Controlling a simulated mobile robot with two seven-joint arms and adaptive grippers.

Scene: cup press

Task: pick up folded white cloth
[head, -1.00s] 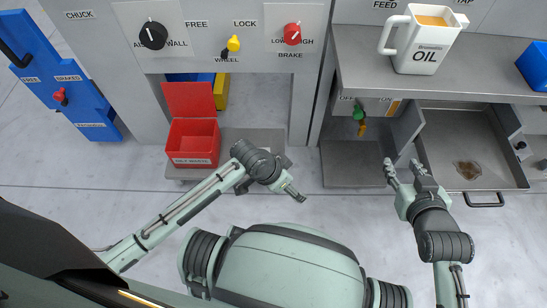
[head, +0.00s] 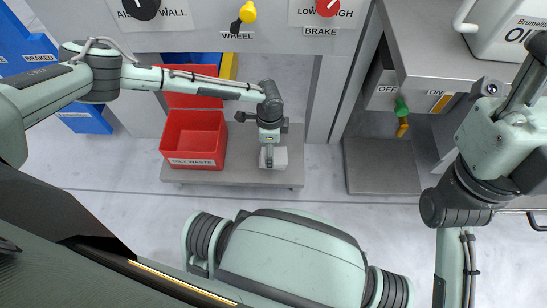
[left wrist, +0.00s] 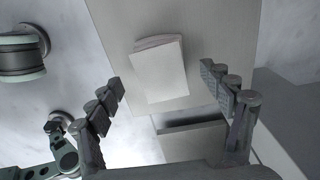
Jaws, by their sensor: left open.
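The folded white cloth (head: 281,158) lies on a low grey platform (head: 225,176), to the right of the red bin. In the left wrist view the cloth (left wrist: 160,72) is a pale folded rectangle, slightly turned, lying between and beyond the fingertips. My left gripper (head: 267,160) points down over the cloth and hides part of it in the head view. In the left wrist view the left gripper (left wrist: 164,84) is open, with nothing between its fingers. My right gripper (head: 508,90) is raised at the right edge, partly cut off; its jaw state is unclear.
The red oily waste bin (head: 193,138) stands on the platform beside the cloth. The machine front with the yellow wheel lever (head: 246,13) rises behind. At right are a grey bench (head: 425,40) and a white oil jug (head: 492,32). The floor in front of the platform is clear.

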